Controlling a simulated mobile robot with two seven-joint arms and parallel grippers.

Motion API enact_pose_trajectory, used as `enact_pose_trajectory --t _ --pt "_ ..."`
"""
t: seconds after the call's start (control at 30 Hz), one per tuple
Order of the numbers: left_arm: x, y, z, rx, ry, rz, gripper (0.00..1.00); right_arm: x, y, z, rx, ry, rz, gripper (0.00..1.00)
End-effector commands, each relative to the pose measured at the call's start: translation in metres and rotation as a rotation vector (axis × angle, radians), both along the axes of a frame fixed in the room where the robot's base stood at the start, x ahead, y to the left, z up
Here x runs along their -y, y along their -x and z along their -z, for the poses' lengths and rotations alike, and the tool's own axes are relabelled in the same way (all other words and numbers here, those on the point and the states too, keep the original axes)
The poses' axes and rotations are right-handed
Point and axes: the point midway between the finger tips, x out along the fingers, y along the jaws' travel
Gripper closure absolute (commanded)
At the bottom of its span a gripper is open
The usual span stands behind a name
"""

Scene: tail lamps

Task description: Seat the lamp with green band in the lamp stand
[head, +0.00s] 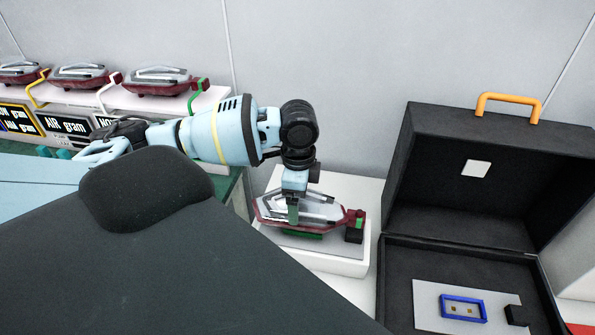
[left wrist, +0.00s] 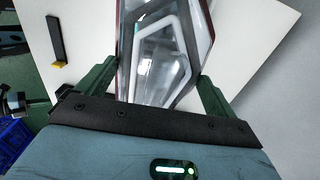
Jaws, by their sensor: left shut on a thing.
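A dark red and clear lamp (head: 335,212) with green at its right end is between the fingers of my left gripper (head: 293,212) in the head view. The gripper is shut on it from above. The lamp is level, over a white block-like stand (head: 345,262) with a grey top. I cannot tell whether it touches the stand. In the left wrist view, the clear lens of the lamp (left wrist: 165,60) lies between the green fingers of my left gripper (left wrist: 155,85). The lamp's underside is hidden. My right gripper is not in view.
An open black case (head: 470,225) stands to the right, with a blue frame (head: 463,308) on a white plate inside. At the back left, several similar lamps (head: 160,80) rest on a white shelf with coloured hooks. A small black block (head: 354,236) is at the stand's right.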

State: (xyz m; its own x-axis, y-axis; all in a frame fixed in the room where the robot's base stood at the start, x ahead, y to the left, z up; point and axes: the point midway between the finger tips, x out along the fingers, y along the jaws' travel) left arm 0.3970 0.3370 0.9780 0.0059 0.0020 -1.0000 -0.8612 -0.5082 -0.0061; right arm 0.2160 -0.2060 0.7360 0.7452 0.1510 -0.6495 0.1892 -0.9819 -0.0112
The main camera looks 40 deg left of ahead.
Motion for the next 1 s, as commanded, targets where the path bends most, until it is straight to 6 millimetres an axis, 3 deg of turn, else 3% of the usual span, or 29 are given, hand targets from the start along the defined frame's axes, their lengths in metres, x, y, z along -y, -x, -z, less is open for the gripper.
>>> enact_pose_trajectory --t 1.0 --pt "0.0 0.0 0.027 0.0 0.0 0.001 0.4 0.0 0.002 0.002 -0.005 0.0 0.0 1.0"
